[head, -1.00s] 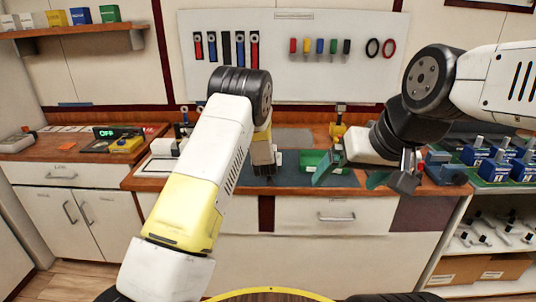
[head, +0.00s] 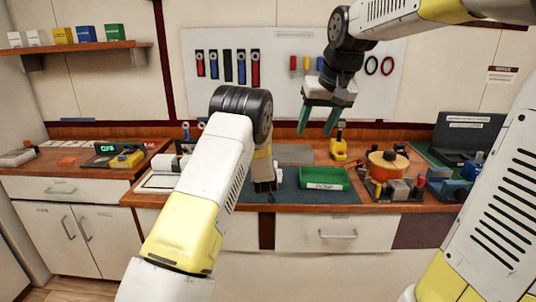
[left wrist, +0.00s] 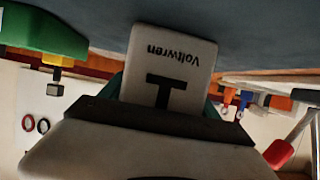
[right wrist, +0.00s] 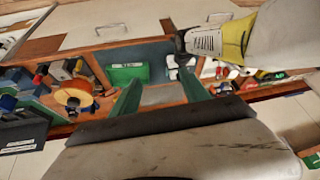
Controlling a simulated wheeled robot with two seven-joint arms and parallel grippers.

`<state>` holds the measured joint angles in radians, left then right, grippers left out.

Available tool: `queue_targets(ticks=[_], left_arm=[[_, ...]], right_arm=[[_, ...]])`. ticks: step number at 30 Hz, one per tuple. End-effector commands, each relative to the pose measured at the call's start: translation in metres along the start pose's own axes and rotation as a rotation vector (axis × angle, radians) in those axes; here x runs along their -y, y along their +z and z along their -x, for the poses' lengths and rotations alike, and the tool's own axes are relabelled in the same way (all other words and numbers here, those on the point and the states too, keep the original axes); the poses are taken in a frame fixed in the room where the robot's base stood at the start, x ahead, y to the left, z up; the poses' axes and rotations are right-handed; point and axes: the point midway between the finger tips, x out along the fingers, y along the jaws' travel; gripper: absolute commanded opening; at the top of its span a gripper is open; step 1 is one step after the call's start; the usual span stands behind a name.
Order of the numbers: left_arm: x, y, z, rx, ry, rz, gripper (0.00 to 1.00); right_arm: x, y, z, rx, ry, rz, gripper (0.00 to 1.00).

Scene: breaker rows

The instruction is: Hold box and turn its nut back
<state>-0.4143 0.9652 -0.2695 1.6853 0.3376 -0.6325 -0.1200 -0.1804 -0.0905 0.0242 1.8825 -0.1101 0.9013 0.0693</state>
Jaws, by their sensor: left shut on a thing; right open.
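My left gripper (head: 264,188) is low over the dark mat on the workbench, shut on a white box. In the left wrist view the box (left wrist: 172,58) shows a face with "Voltwren" and a black T mark, upside down in the picture. In the head view my left arm and gripper mostly hide the box. The nut cannot be made out in any view. My right gripper (head: 318,122) is open and empty, raised in front of the wall panel, with its green fingers pointing down. In the right wrist view its fingers (right wrist: 158,92) are apart with nothing between them.
A green tray (head: 350,178) lies on the mat, right of my left gripper. An orange spool (head: 388,160), small blocks and blue units crowd the bench's right end. A yellow-based tool (head: 339,150) stands behind the tray. The air around my right gripper is clear.

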Motion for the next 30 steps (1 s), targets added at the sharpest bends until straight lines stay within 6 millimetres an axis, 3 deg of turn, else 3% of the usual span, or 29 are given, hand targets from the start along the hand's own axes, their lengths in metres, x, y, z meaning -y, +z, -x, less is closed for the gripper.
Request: queue_targets(ticks=[1, 6, 15, 21, 30], left_arm=[[0.000, -0.002, 0.000, -0.003, 0.000, 0.000, 0.05], [0.000, -0.002, 0.000, -0.003, 0.000, 0.000, 0.05], [0.000, -0.002, 0.000, -0.003, 0.000, 0.001, 0.05], [0.000, -0.002, 0.000, -0.003, 0.000, 0.000, 0.05], [0.000, -0.002, 0.000, -0.003, 0.000, 0.000, 0.05]], right_arm=[[0.004, -0.019, -0.013, 0.011, 0.002, 0.010, 0.54], [0.018, -0.074, -0.054, 0.035, 0.014, 0.036, 0.54], [0.049, -0.145, -0.142, 0.072, 0.033, 0.070, 0.54], [0.064, -0.165, -0.185, 0.086, 0.043, 0.082, 0.54], [0.067, -0.169, -0.214, 0.091, 0.047, 0.085, 0.54]])
